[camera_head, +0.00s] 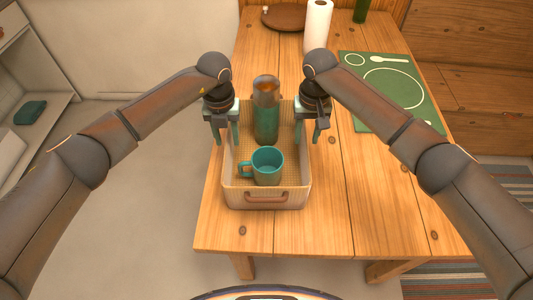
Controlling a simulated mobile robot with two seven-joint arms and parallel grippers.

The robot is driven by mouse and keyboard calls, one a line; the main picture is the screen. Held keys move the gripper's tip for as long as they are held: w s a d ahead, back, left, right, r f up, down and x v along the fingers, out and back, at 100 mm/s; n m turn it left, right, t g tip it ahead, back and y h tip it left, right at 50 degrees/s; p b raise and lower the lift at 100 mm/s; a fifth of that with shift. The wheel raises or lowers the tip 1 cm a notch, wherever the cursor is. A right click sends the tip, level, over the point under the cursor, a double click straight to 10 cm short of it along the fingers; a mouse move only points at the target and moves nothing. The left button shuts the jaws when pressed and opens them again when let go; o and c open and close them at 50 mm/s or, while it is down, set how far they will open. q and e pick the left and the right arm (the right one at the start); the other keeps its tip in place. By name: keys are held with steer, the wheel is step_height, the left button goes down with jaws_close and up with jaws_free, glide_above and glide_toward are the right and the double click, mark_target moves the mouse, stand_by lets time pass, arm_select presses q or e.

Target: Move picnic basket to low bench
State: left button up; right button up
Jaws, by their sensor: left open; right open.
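The picnic basket (234,192) is a tan, open box with a leather pull on its near wall. It stands on the wooden table (350,215) near the table's left edge. A teal mug (267,166) and a green bottle (266,118) with an orange-brown top stand in it. My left gripper (227,135) is open at the basket's left side, towards the back. My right gripper (308,132) is open at its right side, also towards the back. I cannot tell whether the fingers touch the walls. A wooden bench (490,110) stands at the right; I cannot tell if it is the low bench.
A green place mat (427,113) with a plate outline lies on the table at the right. A paper towel roll (317,27), a brown round tray (284,18) and a green bottle (361,10) stand at the back. The table right of the basket is clear.

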mark_target(229, 147)
arm_select(q)
steer(key=shift+f, duration=2.45)
arm_select(e)
steer(key=shift+f, duration=2.5)
arm_select(q)
steer(key=shift+c, duration=0.3)
arm_select(e)
steer(key=shift+c, duration=0.3)
arm_select(q)
jaws_close()
arm_select(e)
jaws_close()
arm_select(q)
steer(key=shift+w+r, duration=0.1)
steer(key=shift+r, duration=0.05)
arm_select(e)
steer(key=shift+w+r, duration=0.1)
steer(key=shift+r, duration=0.05)
